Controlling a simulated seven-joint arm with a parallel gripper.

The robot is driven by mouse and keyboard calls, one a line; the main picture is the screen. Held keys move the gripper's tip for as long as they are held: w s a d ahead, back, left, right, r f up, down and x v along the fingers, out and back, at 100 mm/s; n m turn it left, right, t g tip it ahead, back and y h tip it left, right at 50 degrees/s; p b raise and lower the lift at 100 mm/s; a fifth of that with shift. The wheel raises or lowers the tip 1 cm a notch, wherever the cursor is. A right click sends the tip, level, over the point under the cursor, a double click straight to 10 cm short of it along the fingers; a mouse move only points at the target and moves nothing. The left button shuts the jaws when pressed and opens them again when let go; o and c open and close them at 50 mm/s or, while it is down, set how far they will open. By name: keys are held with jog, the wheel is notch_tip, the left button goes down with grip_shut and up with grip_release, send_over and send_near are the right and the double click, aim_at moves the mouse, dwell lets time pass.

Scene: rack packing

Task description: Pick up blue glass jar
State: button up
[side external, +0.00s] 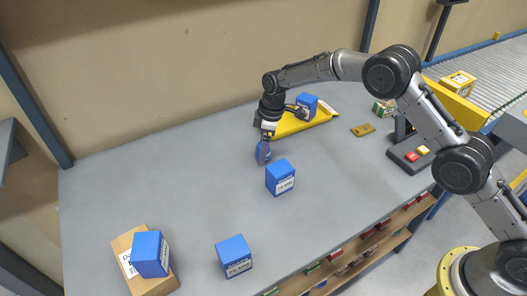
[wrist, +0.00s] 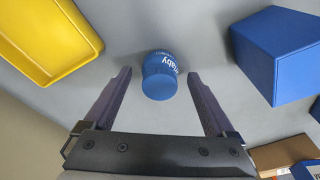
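The blue glass jar (side external: 263,153) stands on the grey table in the side view, directly below my gripper (side external: 266,137). In the wrist view the jar (wrist: 160,76) has a blue top and white lettering on its side. It lies between the lines of the two fingers of my gripper (wrist: 160,88), with a clear gap on each side. The fingers are spread apart and hold nothing. Whether the fingertips are level with the jar or above it, I cannot tell.
A blue box (side external: 280,178) stands close by the jar, and a yellow tray (side external: 318,120) lies behind it with another blue box (side external: 307,104). More blue boxes (side external: 234,256) and a cardboard box (side external: 128,257) are at the front left. The left of the table is clear.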

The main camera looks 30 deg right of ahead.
grip_shut()
jog(key=shift+r, duration=0.2)
